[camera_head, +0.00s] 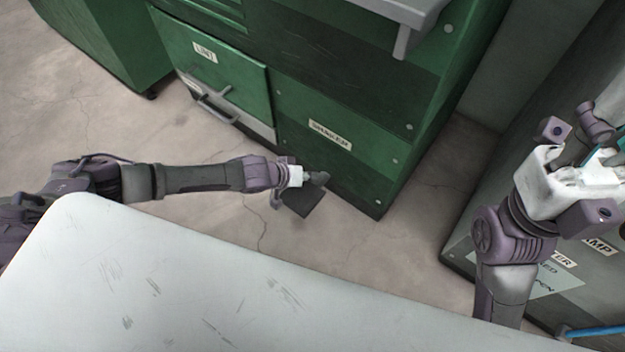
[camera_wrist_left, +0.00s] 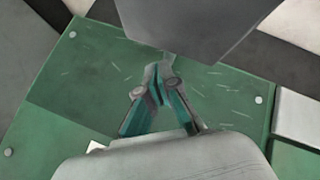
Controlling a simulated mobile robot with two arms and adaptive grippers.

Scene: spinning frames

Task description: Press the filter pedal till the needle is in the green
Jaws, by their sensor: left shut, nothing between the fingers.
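A dark flat pedal plate (camera_head: 301,204) sticks out low in front of the green cabinet, beside the panel with a label that seems to read SHAKER (camera_head: 330,135). My left gripper (camera_head: 321,178) is shut and empty, at the upper edge of that plate. I cannot tell whether they touch. In the left wrist view the shut fingertips (camera_wrist_left: 160,72) are close to a dark grey plate (camera_wrist_left: 195,25), which looks like the pedal. My right gripper (camera_head: 603,158) is at the right edge, far from the pedal; its fingers are partly hidden. No gauge or needle shows in either view.
The green cabinet (camera_head: 345,90) has a LINT drawer (camera_head: 225,75) with a metal handle. A pale worktop (camera_head: 170,285) fills the lower left. A grey labelled cabinet (camera_head: 470,240) stands at right. Cracked floor (camera_head: 400,250) is clear between them.

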